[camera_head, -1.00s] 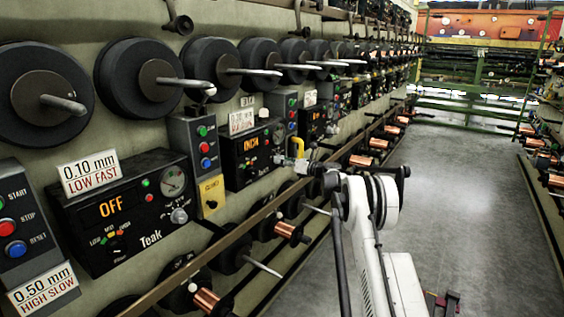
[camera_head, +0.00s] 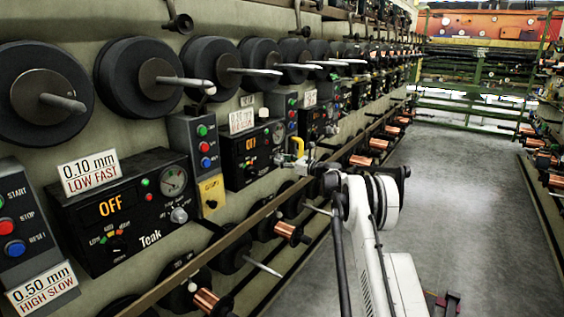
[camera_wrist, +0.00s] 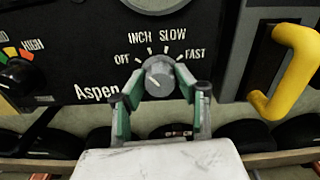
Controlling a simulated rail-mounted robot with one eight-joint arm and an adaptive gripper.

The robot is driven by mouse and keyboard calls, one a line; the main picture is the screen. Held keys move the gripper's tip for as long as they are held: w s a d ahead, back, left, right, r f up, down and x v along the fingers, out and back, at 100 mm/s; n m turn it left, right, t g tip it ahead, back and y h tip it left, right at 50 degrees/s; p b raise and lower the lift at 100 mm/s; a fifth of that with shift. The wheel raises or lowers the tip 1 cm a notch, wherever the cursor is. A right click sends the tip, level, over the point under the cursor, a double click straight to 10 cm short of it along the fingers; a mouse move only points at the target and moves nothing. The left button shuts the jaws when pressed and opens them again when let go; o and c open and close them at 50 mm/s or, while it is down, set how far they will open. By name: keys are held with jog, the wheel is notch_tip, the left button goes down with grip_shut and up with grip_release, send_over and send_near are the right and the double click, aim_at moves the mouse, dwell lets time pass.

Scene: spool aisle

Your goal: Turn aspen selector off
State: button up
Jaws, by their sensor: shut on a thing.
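The black Aspen panel (camera_wrist: 85,65) fills the middle of the wrist view, with the word Aspen on it. Its grey round selector knob (camera_wrist: 159,71) sits under the marks OFF, INCH, SLOW and FAST. My gripper (camera_wrist: 160,82) is shut on the knob, with one green-padded finger at each side. The knob's exact pointing is hard to read. In the head view, the Aspen panel (camera_head: 243,165) is the second along the wall, and its orange display (camera_head: 250,143) appears to read OFF. My gripper (camera_head: 297,162) is at that panel's right side; the knob is hidden there.
A yellow handle (camera_wrist: 290,75) stands out to the right of the knob. The Teak panel (camera_head: 120,215), its display reading OFF, is nearer on the left. A rail (camera_head: 215,245) with copper spools (camera_head: 287,231) runs below the panels. The aisle floor (camera_head: 440,180) is clear.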

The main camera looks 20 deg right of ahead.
jog(key=shift+n, duration=1.3)
jog(key=o, duration=1.1)
jog(key=shift+o, duration=0.2)
jog(key=v, duration=1.2)
